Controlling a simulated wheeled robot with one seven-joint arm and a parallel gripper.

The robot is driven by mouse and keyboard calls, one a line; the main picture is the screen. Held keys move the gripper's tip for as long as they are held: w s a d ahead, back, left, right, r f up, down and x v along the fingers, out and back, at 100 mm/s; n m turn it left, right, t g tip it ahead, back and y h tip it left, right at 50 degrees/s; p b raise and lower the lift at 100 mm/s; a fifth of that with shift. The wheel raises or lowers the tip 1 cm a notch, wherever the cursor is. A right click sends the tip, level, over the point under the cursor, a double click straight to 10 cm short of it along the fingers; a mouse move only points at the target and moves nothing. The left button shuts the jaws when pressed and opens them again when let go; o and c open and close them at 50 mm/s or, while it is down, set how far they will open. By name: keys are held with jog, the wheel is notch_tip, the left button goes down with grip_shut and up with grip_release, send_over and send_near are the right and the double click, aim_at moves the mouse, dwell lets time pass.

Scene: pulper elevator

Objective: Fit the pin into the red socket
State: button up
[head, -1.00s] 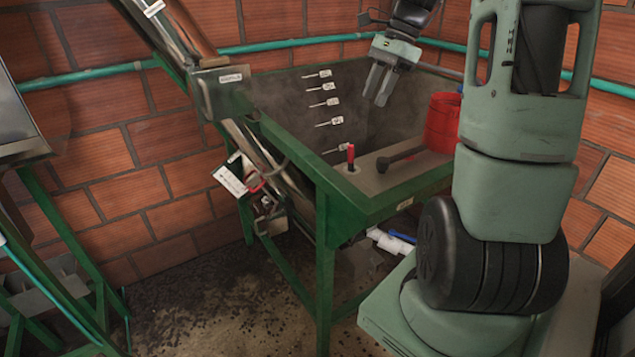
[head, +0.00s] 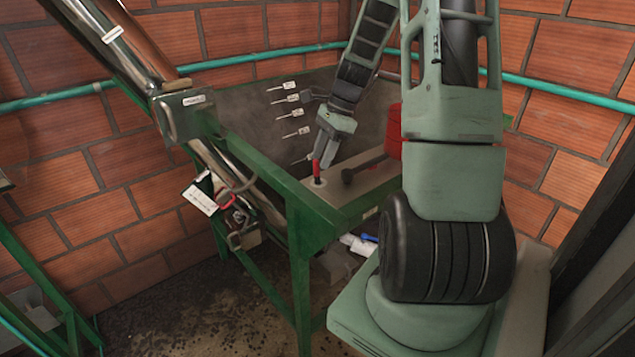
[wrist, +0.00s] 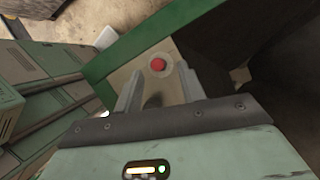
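A red upright piece (head: 317,171) stands on the pale ledge at the near corner of the green-framed hopper. In the wrist view its round red top (wrist: 158,64) shows between and just past my fingertips. I cannot tell whether it is the pin or the socket. My gripper (head: 325,157) points down at it in the head view. In the wrist view my gripper (wrist: 159,72) has its two fingers apart, with nothing seen clamped between them. Contact with the red piece cannot be told.
A dark bar with a round end (head: 349,176) lies on the ledge beside the red piece. A red container (head: 394,138) stands behind, partly hidden by my arm. Several white tags (head: 291,98) line the hopper's inner wall. A shiny inclined tube (head: 120,45) rises at left.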

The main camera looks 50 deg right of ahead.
aim_at(317, 175)
jog(key=shift+p+x, duration=0.9)
jog(key=shift+x, duration=1.6)
jog(key=shift+c, duration=0.3)
grip_shut()
jog(key=shift+d+r, duration=0.1)
